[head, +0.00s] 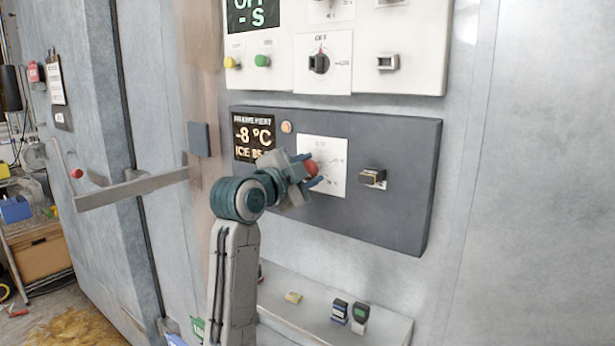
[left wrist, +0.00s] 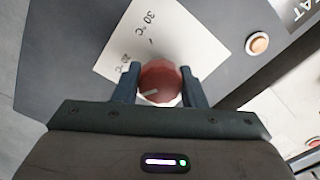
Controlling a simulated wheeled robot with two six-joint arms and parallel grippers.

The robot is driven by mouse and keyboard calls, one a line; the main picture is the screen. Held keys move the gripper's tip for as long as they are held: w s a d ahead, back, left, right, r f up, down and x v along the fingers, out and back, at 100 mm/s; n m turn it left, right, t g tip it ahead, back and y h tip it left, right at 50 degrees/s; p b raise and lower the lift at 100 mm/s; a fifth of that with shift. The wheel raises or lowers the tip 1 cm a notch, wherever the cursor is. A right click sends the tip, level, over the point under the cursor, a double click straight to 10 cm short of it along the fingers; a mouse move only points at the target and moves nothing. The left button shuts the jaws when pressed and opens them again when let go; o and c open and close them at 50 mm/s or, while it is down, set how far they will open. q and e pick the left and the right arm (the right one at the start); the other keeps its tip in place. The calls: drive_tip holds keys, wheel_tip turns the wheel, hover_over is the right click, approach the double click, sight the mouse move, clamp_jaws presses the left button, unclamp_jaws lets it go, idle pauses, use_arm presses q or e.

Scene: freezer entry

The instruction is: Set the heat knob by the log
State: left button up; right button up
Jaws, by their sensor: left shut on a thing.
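The red heat knob (head: 311,168) sits on a white dial card (head: 335,180) on the dark grey frame heat panel (head: 400,200). My left gripper (head: 310,172) is shut on the knob. In the left wrist view the knob (left wrist: 160,82) is between the two fingers, with a pale pointer mark on its face. My right gripper is out of view.
An indicator button (head: 286,127) and a dark switch (head: 372,176) flank the dial card. A white panel above carries another knob (head: 319,64). A shelf (head: 300,312) below holds small items. A long door handle (head: 130,188) juts out at left.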

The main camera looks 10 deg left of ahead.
use_arm(q)
drive_tip(key=shift+f+m+b, duration=0.1)
drive_tip(key=shift+m+b, duration=0.35)
drive_tip(key=shift+m, duration=1.35)
drive_tip(key=shift+b, duration=0.3)
drive_tip(key=o, duration=1)
